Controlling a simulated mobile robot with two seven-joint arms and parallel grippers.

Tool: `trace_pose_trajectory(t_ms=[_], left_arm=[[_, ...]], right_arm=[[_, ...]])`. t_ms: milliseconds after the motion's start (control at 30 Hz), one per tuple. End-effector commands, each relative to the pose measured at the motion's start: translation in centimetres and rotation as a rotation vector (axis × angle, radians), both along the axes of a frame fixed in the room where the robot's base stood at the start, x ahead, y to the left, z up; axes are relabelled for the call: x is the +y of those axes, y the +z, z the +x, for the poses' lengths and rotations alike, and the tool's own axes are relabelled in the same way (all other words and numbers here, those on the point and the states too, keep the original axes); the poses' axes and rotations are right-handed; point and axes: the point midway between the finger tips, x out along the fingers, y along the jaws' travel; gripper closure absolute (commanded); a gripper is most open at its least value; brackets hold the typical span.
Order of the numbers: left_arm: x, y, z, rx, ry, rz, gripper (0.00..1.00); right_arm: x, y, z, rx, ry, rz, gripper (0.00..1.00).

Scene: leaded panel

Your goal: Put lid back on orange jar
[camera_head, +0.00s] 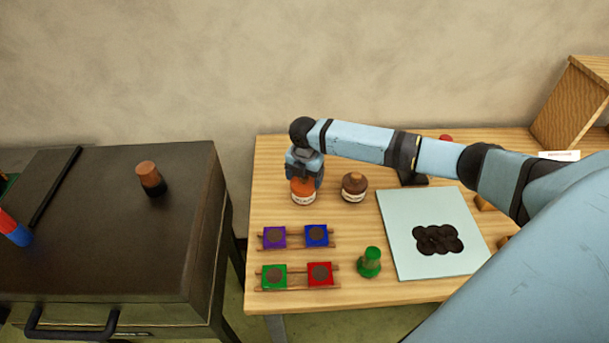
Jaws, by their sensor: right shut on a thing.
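The orange jar (303,197) stands upright near the back left of the wooden table, with a pale label on its front. My right gripper (304,178) points down directly over it and is shut at the jar's top. What it grips looks to be the lid, but the fingers mostly hide it. I cannot tell whether the lid is seated on the rim. My left gripper is not in view.
A brown jar (354,187) stands close to the right of the orange jar. In front are wooden racks with coloured square pieces (274,237) and a green stamp-like object (370,262). A pale board (398,262) with dark round pieces lies right. A dark cabinet (100,245) stands left.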

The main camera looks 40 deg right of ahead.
Motion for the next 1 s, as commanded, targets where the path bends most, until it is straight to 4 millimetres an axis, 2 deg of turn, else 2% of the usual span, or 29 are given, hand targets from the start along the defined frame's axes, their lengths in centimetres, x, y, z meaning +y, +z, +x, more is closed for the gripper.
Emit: trace_pose_trajectory(t_ms=[1000], left_arm=[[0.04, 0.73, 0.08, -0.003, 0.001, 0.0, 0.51]], right_arm=[[-0.02, -0.34, -0.03, 0.001, 0.0, -0.001, 0.48]])
